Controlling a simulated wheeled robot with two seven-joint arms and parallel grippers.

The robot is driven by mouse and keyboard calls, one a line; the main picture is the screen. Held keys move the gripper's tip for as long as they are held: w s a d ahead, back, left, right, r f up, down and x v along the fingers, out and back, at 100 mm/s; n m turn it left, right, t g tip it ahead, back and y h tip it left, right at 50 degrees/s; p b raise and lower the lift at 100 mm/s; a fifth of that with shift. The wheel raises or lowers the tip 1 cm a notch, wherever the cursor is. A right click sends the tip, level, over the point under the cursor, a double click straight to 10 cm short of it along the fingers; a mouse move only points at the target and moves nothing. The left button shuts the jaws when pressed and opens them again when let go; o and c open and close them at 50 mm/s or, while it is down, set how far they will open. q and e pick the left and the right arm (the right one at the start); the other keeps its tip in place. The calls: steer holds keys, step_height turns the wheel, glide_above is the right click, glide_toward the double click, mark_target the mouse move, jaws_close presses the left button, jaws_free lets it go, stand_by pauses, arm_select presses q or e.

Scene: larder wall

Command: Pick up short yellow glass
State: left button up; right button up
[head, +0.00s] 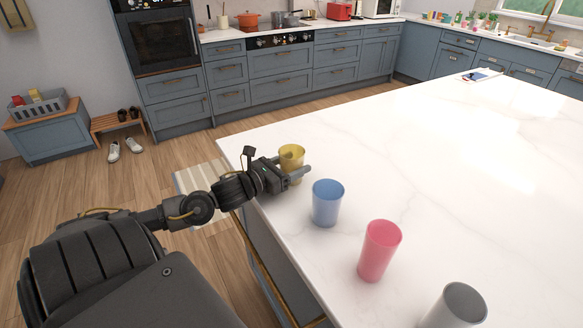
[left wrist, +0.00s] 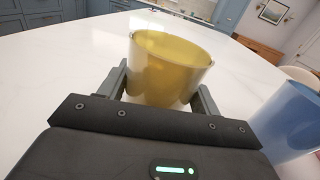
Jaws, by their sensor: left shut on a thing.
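The short yellow glass (head: 291,154) stands upright at the far left corner of the white island top in the head view. My left gripper (head: 298,172) is shut on it, a finger on each side. In the left wrist view the yellow glass (left wrist: 168,72) fills the space between the two fingers of the left gripper (left wrist: 164,88), its open rim up. The gripper hides part of its lower side. I cannot tell whether its base touches the counter. My right gripper is not in view.
A blue glass (head: 327,203) stands close to the right of the gripper. A pink glass (head: 379,251) and a grey glass (head: 458,306) stand nearer along the left edge of the island top (head: 450,180).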

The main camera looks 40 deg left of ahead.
mark_target(282, 158)
arm_select(q)
steer(key=shift+r, duration=0.1)
